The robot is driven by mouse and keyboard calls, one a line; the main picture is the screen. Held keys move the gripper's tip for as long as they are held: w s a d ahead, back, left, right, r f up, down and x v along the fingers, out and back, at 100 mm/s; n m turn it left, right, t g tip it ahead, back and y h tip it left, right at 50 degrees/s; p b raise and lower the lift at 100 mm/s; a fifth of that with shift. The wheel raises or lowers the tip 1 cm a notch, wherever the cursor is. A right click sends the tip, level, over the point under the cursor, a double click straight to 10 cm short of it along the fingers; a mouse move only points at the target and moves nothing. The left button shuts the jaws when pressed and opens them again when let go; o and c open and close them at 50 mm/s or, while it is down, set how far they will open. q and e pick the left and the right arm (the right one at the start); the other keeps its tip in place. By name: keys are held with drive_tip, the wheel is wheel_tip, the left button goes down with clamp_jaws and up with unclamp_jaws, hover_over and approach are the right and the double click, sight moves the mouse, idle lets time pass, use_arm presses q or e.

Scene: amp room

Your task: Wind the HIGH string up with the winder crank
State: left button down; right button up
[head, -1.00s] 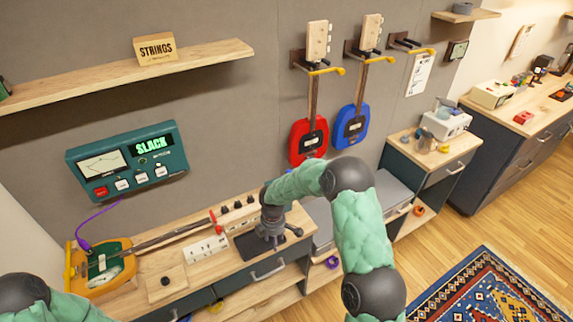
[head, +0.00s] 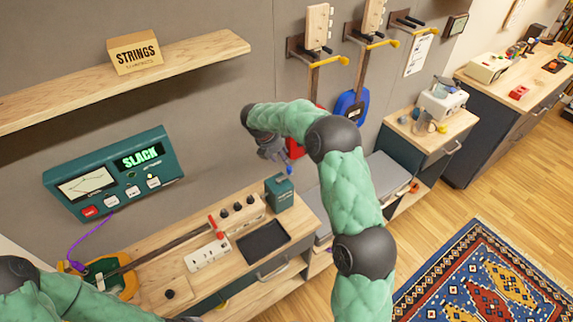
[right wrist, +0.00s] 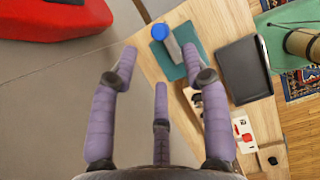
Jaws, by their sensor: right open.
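A blue knob (head: 289,170) shows just above a teal box (head: 280,192) at the bench's back right corner; I take it for the winder crank's handle. In the right wrist view the blue knob (right wrist: 159,32) tops a grey stem over the teal box (right wrist: 192,48). My right gripper (head: 272,152) is open and empty, above and beside the knob, with its fingers (right wrist: 158,70) spread. The orange instrument (head: 127,284) lies at the bench's left, its neck pointing right towards a red part (head: 213,224). The teal meter (head: 115,175) reads SLACK. My left gripper is out of view; only its arm shows.
Several black knobs (head: 237,206) stand on a wooden block behind a white labelled strip (head: 207,254). A black tray (head: 262,243) lies in front of the teal box. My right arm partly hides the hanging red instrument (head: 294,149). A STRINGS box sits on the shelf (head: 150,78).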

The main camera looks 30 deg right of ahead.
sight(289, 168)
drive_tip(key=x, duration=0.9)
drive_tip(key=shift+w+f, duration=0.1)
drive_tip(key=shift+a, duration=0.1)
clamp_jaws()
